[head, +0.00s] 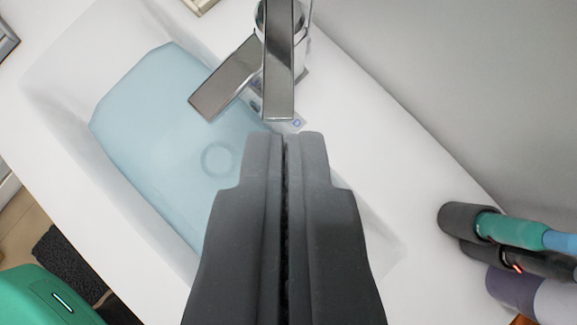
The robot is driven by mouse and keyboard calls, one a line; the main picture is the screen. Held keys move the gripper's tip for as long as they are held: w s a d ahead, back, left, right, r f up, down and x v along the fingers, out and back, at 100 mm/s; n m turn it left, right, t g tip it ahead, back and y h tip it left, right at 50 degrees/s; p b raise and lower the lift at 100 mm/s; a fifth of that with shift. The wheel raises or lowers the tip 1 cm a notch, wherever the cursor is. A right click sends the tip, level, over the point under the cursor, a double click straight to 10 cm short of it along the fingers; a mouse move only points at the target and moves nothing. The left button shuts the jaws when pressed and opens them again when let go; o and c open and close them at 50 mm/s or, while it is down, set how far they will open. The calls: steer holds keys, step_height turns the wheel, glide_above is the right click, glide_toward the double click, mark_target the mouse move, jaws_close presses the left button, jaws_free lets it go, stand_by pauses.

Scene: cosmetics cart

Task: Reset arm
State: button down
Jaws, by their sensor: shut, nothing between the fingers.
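My gripper (285,136) points into the view from the bottom centre, its two dark grey fingers shut against each other with nothing between them. Its tips appear just below a chrome faucet (279,60) in the picture. Whether they touch the faucet I cannot tell. The gripper hides part of a white sink basin (60,75) that holds pale blue water (150,110). A round drain (218,159) shows through the water.
Several bottles or tubes (500,225) in dark, teal and purple lie at the right, beside the wall (460,70). A green object (35,295) is at the lower left. The white counter (400,160) right of the faucet is clear.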

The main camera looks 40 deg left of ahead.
steer(key=s+a+r+m+t+h, duration=0.2)
steer(key=r+m+t, duration=0.1)
steer(key=r, duration=0.7)
steer(key=s+a+r+m+t+h, duration=0.2)
steer(key=s+r+m+t, duration=0.1)
steer(key=r, duration=0.7)
steer(key=s+a+r+m+t+h, duration=0.1)
steer(key=s+a+r+m+t, duration=0.1)
steer(key=r, duration=0.9)
steer(key=shift+s+m+t+h, duration=0.4)
steer(key=shift+s+m+t, duration=0.15)
steer(key=shift+t, duration=0.25)
